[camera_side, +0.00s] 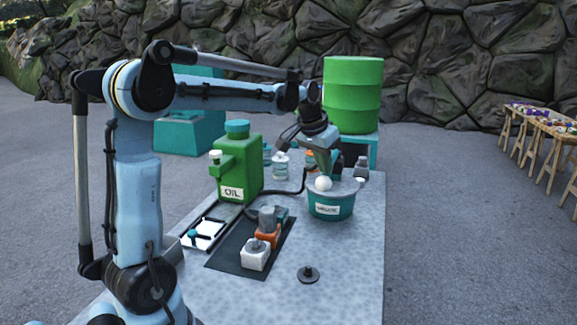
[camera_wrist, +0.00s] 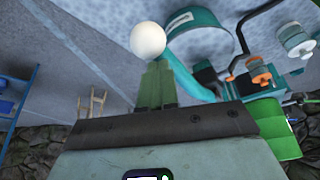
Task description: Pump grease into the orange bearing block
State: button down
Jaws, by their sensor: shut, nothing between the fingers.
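The orange bearing block (camera_side: 268,235) sits on a dark mat, behind a white block (camera_side: 255,256), with a grey part on top. A teal bucket (camera_side: 330,209) with a white label, its lettering unclear, stands to the right. A white ball knob (camera_side: 323,183) shows above its rim, and in the wrist view too (camera_wrist: 148,40). My gripper (camera_side: 327,173) is just above the knob in the side view. In the wrist view my green fingers (camera_wrist: 156,78) are together, empty, with their tips near the ball. I cannot tell whether they touch it.
A green oil can (camera_side: 236,165) stands left of the bucket, with a dark hose (camera_side: 292,191) between them. Small jars (camera_side: 281,166) stand at the back. A small dark knobbed part (camera_side: 308,274) lies in front. The table's right front is otherwise clear.

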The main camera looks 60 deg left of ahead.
jog(key=shift+f, duration=1.3)
notch_tip(320, 180, up, 14)
jog(key=shift+r, duration=0.15)
dwell(0.8)
jog(key=shift+r, duration=2.35)
notch_tip(320, 180, down, 6)
jog(key=shift+f, duration=0.2)
jog(key=shift+f, duration=0.1)
jog(key=shift+f, duration=6.25)
notch_tip(320, 180, up, 14)
